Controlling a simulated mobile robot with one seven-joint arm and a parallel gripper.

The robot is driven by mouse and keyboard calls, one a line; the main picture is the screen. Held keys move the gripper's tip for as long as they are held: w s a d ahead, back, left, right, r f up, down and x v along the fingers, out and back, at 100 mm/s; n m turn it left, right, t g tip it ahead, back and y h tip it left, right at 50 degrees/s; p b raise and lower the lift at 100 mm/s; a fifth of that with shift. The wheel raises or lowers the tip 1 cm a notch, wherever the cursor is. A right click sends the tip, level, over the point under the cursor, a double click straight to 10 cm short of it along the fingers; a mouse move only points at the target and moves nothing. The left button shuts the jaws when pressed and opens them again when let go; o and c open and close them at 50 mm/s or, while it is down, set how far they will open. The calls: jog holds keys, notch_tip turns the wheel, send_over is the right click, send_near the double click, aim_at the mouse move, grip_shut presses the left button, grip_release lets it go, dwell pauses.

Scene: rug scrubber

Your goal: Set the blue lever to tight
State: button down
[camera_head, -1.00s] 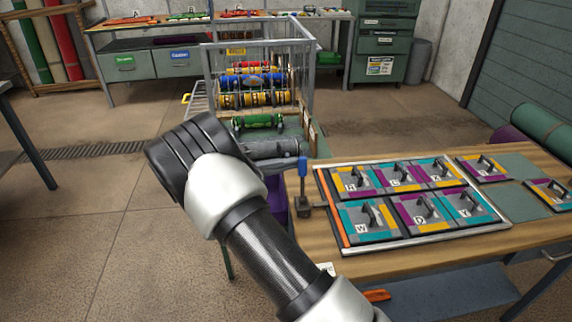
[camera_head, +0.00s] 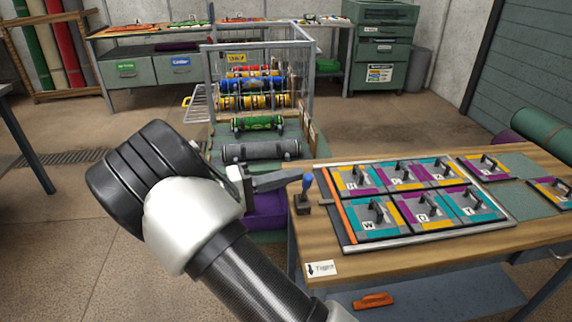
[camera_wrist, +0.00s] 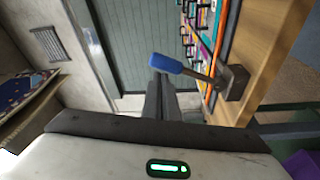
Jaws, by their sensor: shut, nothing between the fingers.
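The blue lever (camera_head: 307,183) has a blue handle on a dark base (camera_head: 302,206) at the left edge of the wooden workbench, beside the framed panel board. My gripper (camera_head: 301,179) is shut and empty, reaching from the left with its tips right at the handle. In the wrist view the blue handle (camera_wrist: 172,64) lies just beyond and right of my shut fingers (camera_wrist: 157,85), leaning over from its base (camera_wrist: 235,82). I cannot tell whether they touch. A white label (camera_head: 322,268) with an arrow, seeming to read "Tight", is on the bench's front left corner.
The framed board (camera_head: 400,240) holds several coloured panels with handles just right of the lever. A rack of rolled rugs (camera_head: 255,100) stands behind my arm. An orange tool (camera_head: 373,300) lies on the lower shelf. Open floor is at left.

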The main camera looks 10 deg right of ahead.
jog(key=shift+s+f, duration=0.35)
jog(key=shift+s, duration=0.45)
jog(key=shift+s+f, duration=0.1)
jog(key=shift+f, duration=0.05)
